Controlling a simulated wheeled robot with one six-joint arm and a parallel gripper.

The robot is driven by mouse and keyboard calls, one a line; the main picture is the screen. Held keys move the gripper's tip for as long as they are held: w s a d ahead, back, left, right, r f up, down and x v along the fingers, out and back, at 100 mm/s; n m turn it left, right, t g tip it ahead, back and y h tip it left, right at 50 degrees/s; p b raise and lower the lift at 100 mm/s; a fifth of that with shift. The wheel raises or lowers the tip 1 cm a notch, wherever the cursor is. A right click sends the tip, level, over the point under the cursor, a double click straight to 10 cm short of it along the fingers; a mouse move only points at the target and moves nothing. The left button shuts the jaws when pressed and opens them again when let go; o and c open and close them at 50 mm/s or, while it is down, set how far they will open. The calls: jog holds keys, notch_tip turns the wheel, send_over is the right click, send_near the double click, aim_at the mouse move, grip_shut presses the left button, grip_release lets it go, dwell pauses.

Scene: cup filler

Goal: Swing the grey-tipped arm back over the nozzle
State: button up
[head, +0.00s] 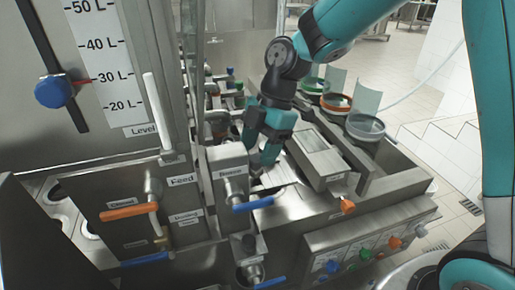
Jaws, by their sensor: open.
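My gripper (262,168) points down over the machine's middle, just right of the upright steel box (229,172) that bears a small label and a blue-handled valve (253,203). Its jaws are open, with nothing seen between them. It covers much of the spot below and behind it. I cannot clearly pick out the grey-tipped arm or the nozzle; they may be behind my gripper and the steel box. I cannot tell whether my fingers touch anything.
The feed panel has an orange handle (129,210) at left, under a litre scale (103,55) with a blue knob (54,91). Round holders with green (313,86), orange (336,103) and grey (365,128) rims stand at right. Coloured knobs (365,254) line the front.

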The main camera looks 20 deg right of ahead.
jog(key=shift+x, duration=0.8)
grip_shut()
